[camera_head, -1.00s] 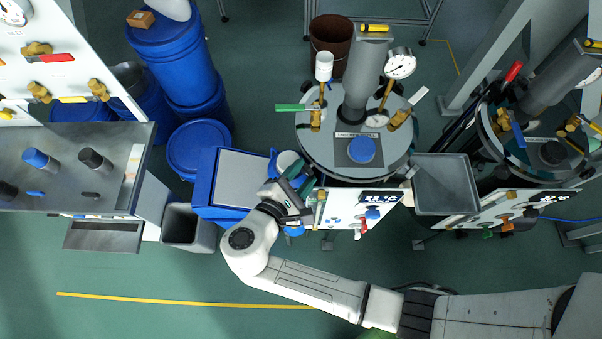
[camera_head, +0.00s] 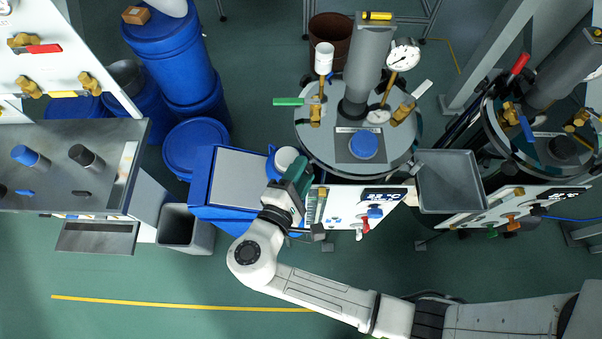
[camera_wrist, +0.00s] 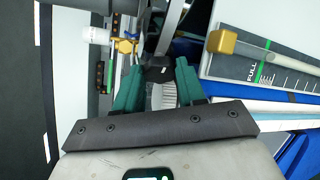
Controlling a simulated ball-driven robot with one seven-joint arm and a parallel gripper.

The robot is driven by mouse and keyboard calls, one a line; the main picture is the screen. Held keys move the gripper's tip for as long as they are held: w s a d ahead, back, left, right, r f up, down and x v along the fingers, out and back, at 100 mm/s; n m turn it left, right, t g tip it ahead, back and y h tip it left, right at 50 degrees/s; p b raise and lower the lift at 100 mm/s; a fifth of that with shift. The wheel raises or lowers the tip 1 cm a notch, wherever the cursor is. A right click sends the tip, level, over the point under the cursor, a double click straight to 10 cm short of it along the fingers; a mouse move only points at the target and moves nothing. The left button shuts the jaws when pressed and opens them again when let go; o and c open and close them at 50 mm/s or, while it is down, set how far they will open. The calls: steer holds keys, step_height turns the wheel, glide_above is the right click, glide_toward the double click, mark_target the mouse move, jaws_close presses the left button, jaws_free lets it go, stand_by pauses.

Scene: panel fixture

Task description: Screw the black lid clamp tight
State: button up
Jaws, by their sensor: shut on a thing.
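My gripper (camera_head: 297,172) is at the left front edge of the round grey vessel lid (camera_head: 315,150) in the head view. In the wrist view my gripper (camera_wrist: 159,76) has its two green fingers close on either side of a black piece, which I take for the black lid clamp (camera_wrist: 160,68). A pale ribbed part shows just below it between the fingers. In the head view the fingers and wrist hide the clamp. How tight the clamp is cannot be seen.
The lid carries a blue knob (camera_head: 364,145), a green-handled valve (camera_head: 288,101), a pressure gauge (camera_head: 403,54) and a thick grey column (camera_head: 369,70). A white panel (camera_head: 345,205) with valves is just right of my gripper. A blue box (camera_head: 208,180) stands left. A FULL-marked scale (camera_wrist: 262,75) is close right in the wrist view.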

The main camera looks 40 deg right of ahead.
steer(key=o, duration=0.8)
